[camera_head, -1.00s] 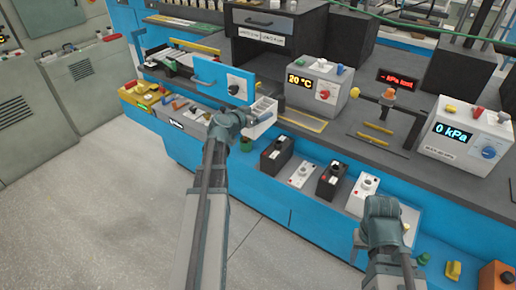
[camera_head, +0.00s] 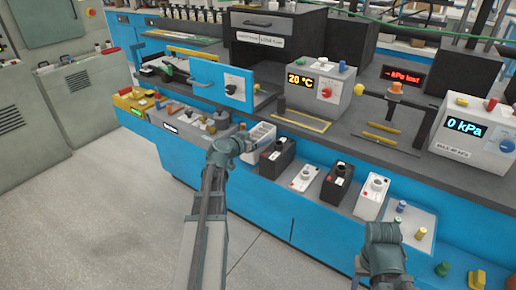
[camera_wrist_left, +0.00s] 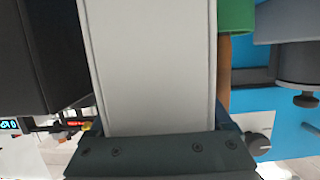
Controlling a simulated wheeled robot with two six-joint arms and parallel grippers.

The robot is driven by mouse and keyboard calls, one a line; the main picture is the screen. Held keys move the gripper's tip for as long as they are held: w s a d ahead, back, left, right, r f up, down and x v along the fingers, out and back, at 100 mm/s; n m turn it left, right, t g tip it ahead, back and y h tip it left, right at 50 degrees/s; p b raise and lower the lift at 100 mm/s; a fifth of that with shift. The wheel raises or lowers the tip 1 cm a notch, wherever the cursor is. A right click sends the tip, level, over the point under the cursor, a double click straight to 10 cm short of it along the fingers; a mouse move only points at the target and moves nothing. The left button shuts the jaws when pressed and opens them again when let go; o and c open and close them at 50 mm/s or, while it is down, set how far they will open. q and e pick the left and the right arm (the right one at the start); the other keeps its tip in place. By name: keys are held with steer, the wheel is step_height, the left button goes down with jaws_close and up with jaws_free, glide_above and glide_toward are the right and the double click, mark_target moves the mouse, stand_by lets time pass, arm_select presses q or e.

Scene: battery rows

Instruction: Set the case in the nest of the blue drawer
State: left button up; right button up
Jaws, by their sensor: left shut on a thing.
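A white open-topped case (camera_head: 260,134) with compartments is held in my left gripper (camera_head: 246,143), in front of the bench edge. In the left wrist view, the case's pale wall (camera_wrist_left: 150,70) fills the middle, above the dark gripper body. The blue drawer (camera_head: 208,78) has a blue front with a dark knob and stands at the bench, behind and left of the case. Its nest is hidden behind that front. The case is apart from the drawer. My right gripper (camera_head: 385,236) is at the lower right; its fingertips are not clear.
A black battery box (camera_head: 277,160) stands just right of the case, with more black and white boxes (camera_head: 304,178) along the lower shelf. A 20 °C unit (camera_head: 320,92) and a 0 kPa unit (camera_head: 470,130) stand on the bench. The floor at left is clear.

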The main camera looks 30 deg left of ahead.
arm_select(q)
steer(key=shift+f+b, duration=0.8)
steer(key=shift+f, duration=0.5)
arm_select(e)
steer(key=shift+f, duration=1.3)
arm_select(q)
steer(key=shift+f, duration=0.15)
steer(key=o, duration=1.5)
arm_select(e)
steer(key=shift+f, duration=0.15)
